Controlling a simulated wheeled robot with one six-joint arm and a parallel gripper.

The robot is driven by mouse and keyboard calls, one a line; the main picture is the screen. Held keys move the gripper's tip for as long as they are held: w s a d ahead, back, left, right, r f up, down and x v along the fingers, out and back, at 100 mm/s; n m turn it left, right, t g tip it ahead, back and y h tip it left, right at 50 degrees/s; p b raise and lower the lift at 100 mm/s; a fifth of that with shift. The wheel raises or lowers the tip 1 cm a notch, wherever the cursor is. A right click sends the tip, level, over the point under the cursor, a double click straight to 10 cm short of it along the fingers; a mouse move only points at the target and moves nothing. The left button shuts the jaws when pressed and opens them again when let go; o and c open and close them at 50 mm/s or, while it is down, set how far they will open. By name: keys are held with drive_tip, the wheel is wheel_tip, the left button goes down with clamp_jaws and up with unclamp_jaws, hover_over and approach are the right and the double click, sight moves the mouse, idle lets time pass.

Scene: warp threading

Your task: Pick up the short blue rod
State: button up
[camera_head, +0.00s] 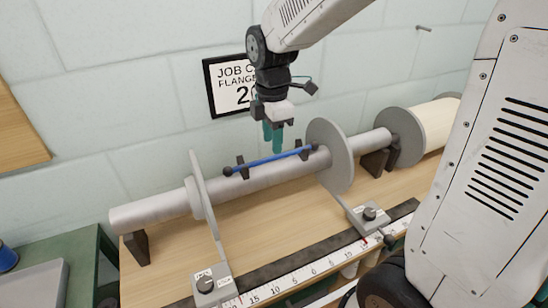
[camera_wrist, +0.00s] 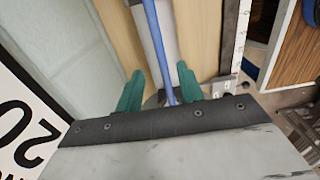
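The short blue rod (camera_head: 270,160) has dark knobs at its ends and rests in dark holders on top of a long grey cylinder (camera_head: 160,211), between two grey discs. My gripper (camera_head: 272,138) has teal fingers that hang above the rod, nearer its right end. In the wrist view the fingers (camera_wrist: 158,95) are spread apart, and the blue rod (camera_wrist: 158,45) runs lengthwise between them in the picture, below my gripper. The gripper is open and nothing is held. The rod's near end is hidden behind the gripper body in the wrist view.
The right disc (camera_head: 331,156) and left disc (camera_head: 203,202) stand up beside the rod. A wooden bench (camera_head: 165,275) carries a ruler (camera_head: 300,278) along its front. A sign (camera_head: 229,88) hangs on the wall behind. A cream roll (camera_head: 437,120) lies at the right.

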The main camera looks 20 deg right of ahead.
sight(274, 158)
wheel_tip(274, 158, down, 4)
drive_tip(key=shift+s+d+f, duration=0.1)
drive_tip(key=shift+s+f, duration=0.05)
drive_tip(key=shift+f, duration=0.05)
clamp_jaws()
